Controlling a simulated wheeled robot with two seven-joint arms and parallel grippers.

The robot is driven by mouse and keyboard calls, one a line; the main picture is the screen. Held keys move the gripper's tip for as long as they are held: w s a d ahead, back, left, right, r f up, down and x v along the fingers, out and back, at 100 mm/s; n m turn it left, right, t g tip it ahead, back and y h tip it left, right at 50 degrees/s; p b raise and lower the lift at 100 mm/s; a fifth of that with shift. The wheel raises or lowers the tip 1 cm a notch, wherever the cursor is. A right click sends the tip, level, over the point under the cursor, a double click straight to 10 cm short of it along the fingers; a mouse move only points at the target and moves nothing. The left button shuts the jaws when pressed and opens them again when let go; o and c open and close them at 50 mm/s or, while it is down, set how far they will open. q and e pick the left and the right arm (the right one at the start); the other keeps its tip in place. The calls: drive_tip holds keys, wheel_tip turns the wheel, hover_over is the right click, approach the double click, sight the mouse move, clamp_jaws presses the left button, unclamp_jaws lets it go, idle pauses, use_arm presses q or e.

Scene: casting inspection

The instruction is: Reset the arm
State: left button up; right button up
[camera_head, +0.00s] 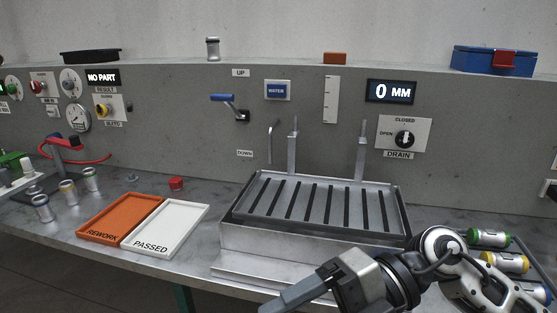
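My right arm (436,252) comes in from the lower right. Its gripper (285,300) is in front of the slotted metal tank (312,237), low in the picture, pointing left and down. The finger end is seen from the side, so I cannot tell whether it is open or shut. I see nothing held in it. My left arm and gripper are not in view.
An orange REWORK tray (118,207) and a white PASSED tray (184,216) lie empty left of the tank. Several metal cylinders (68,192) stand farther left. Colored-banded cylinders (503,262) lie at right, beside my arm. The DRAIN knob (405,138) is behind.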

drive_tip(key=w+r+m+t+y, duration=0.1)
drive_tip(key=w+m+t+y, duration=0.65)
drive_tip(key=m+t, duration=0.85)
drive_tip(key=w+d+f+m+t+h, duration=0.3)
drive_tip(key=d+f+m+t+h, duration=0.4)
drive_tip(key=f+m+h, duration=0.35)
drive_tip(key=s+d+f+m+g+h, duration=0.2)
drive_tip(key=s+f, duration=0.4)
drive_tip(key=f, duration=0.4)
drive_tip(key=s+d+f+m+g+h, duration=0.3)
drive_tip(key=s+f+m+g+h, duration=0.2)
drive_tip(key=f, duration=0.6)
drive_tip(key=shift+s+d+h, duration=0.3)
drive_tip(key=shift+s+h, duration=0.2)
